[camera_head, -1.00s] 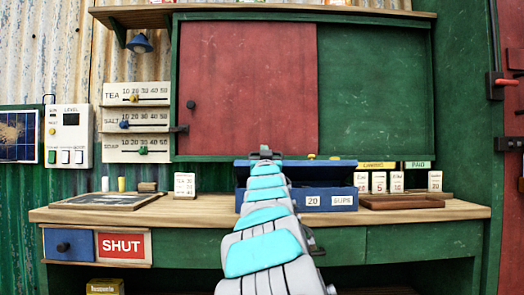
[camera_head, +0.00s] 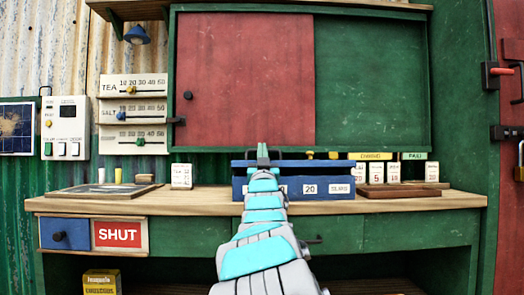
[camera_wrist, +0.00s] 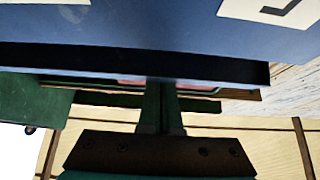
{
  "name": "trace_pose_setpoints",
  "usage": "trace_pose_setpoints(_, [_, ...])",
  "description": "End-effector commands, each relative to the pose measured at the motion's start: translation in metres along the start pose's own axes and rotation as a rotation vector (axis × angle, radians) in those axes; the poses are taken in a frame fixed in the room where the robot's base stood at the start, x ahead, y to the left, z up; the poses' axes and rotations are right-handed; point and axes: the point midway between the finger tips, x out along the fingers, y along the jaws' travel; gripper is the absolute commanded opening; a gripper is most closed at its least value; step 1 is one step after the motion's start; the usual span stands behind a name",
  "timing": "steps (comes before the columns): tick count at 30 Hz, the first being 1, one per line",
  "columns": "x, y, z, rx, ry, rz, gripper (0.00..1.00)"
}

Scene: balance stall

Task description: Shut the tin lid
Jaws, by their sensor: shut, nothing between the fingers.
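The blue tin (camera_head: 318,189) stands on the wooden counter, with white labels on its front, one reading 20. A dark band runs along its top; I cannot tell how far the lid stands open. My gripper (camera_head: 263,150) is shut and empty, its tips overlapping the tin's top edge in the head view. My arm hides part of the tin's front. In the wrist view the shut fingers (camera_wrist: 160,90) reach up to the dark edge of the blue tin (camera_wrist: 150,38); contact is not clear.
Small white price cards (camera_head: 376,173) and a brown tray (camera_head: 405,190) stand right of the tin. A red sliding panel (camera_head: 245,80) is behind.

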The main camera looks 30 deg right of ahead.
Motion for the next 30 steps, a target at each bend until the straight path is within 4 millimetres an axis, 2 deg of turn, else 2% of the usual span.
trace_pose_setpoints(3, [-0.012,0.0,0.011,0.0,-0.01,-0.001,0.0])
trace_pose_setpoints(12, [-0.025,0.0,0.019,0.001,-0.007,0.0,0.0])
trace_pose_setpoints(30, [-0.028,0.001,0.025,-0.001,-0.015,0.0,0.0])
